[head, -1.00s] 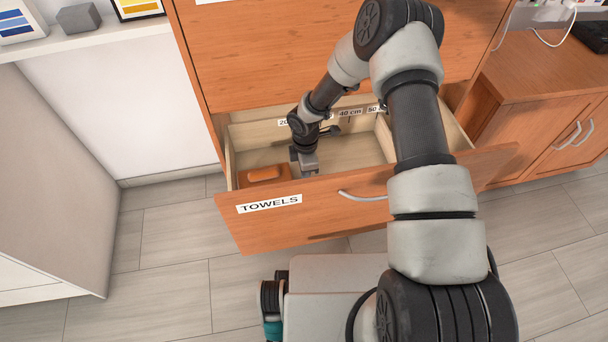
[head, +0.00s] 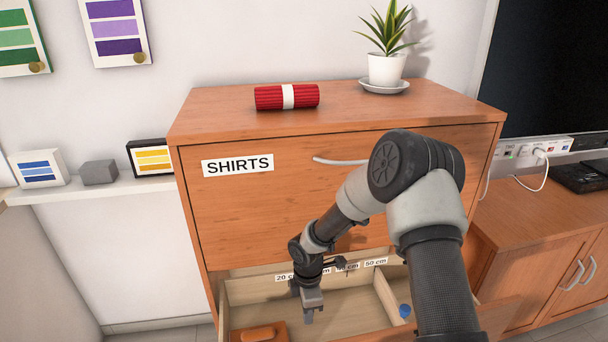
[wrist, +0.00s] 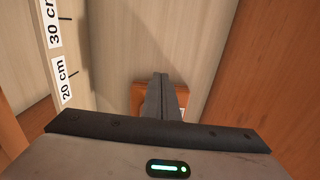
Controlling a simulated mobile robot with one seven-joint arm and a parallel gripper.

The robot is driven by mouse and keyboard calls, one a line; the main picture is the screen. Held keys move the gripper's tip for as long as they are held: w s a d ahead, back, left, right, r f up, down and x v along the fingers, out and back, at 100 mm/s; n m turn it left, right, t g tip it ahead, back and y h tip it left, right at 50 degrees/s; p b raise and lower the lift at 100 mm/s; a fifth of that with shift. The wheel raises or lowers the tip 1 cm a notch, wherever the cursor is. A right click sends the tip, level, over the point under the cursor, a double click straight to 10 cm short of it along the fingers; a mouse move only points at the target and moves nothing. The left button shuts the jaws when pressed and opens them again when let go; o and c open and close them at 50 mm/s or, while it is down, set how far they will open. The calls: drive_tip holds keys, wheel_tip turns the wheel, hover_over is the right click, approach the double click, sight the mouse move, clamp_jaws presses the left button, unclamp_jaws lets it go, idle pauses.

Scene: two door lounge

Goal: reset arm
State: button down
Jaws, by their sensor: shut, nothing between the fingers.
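My gripper (head: 308,318) points down into the open lower drawer (head: 350,304), at its left half. Its fingers are shut together with nothing between them, as the wrist view also shows (wrist: 161,100). In the wrist view the fingers are above the pale drawer floor, with an orange-brown block (wrist: 140,95) beyond them. My arm reaches from the right side of the picture over the drawer's front.
The closed SHIRTS drawer (head: 290,205) is above the open one. A brown-orange object (head: 258,333) lies front left in the drawer, and a blue-capped item (head: 405,311) at right.

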drive_tip(key=s+d+r+m+t+h, duration=0.15)
drive_tip(key=d+r+m, duration=0.3)
drive_tip(key=r, duration=0.85)
drive_tip(key=s+d+r+m+t+h, duration=0.1)
drive_tip(key=s+d+r+m, duration=0.3)
drive_tip(key=r, duration=0.9)
drive_tip(key=s+d+r+m+t+y, duration=0.35)
drive_tip(key=s+r+m, duration=0.9)
drive_tip(key=s, duration=0.55)
wheel_tip(320, 180, up, 18)
drive_tip(key=h+p, duration=0.1)
drive_tip(key=p, duration=1.6)
drive_tip(key=shift+w+d+n, duration=0.35)
drive_tip(key=shift+n, duration=0.05)
